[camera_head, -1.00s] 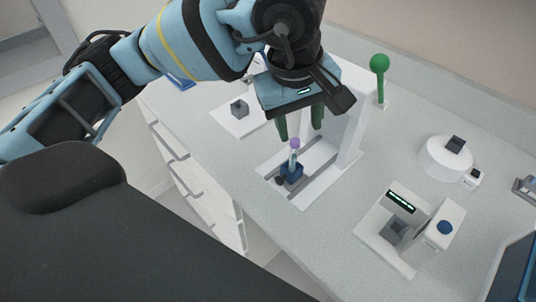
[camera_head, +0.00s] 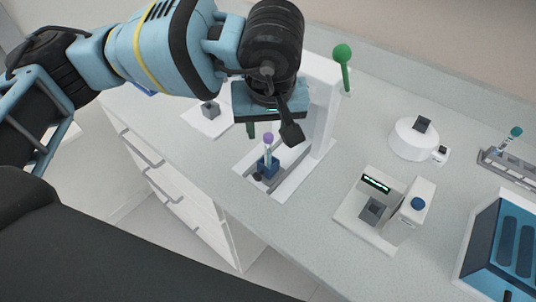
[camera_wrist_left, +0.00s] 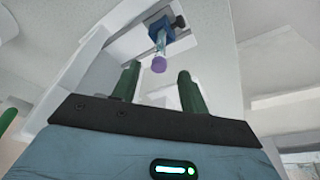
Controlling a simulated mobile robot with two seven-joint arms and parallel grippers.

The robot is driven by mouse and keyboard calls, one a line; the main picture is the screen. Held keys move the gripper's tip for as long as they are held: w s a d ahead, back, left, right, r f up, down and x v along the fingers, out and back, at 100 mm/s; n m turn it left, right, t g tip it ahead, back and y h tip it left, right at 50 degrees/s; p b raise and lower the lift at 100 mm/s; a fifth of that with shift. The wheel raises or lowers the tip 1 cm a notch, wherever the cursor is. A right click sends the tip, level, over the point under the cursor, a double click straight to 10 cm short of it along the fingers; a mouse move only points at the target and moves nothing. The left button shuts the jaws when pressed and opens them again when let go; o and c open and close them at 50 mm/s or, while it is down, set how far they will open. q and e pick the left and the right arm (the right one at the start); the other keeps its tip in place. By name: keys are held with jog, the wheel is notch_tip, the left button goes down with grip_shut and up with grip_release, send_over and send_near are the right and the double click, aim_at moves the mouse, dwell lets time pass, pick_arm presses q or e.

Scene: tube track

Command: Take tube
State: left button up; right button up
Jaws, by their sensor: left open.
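The tube (camera_head: 267,146) with a purple cap stands upright in a small blue holder (camera_head: 268,168) on the white track device (camera_head: 296,178). My left gripper (camera_head: 264,130) is open just above and behind the tube, its green fingers pointing down. In the left wrist view the purple-capped tube (camera_wrist_left: 160,55) shows beyond the two open green fingers (camera_wrist_left: 157,82), apart from them and roughly in line with the gap. The blue holder (camera_wrist_left: 161,29) shows there too. My right gripper is not in view.
A white device with a dark display (camera_head: 376,184) and a round white device (camera_head: 413,138) stand to the right. A green ball on a stem (camera_head: 342,53) stands behind the track's upright. A blue rack (camera_head: 505,245) is at the right edge. The counter front is mostly clear.

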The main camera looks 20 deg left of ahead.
aim_at(269, 137)
pick_arm(q)
jog(key=x, duration=0.5)
jog(key=shift+d, duration=0.1)
jog(key=c, duration=0.9)
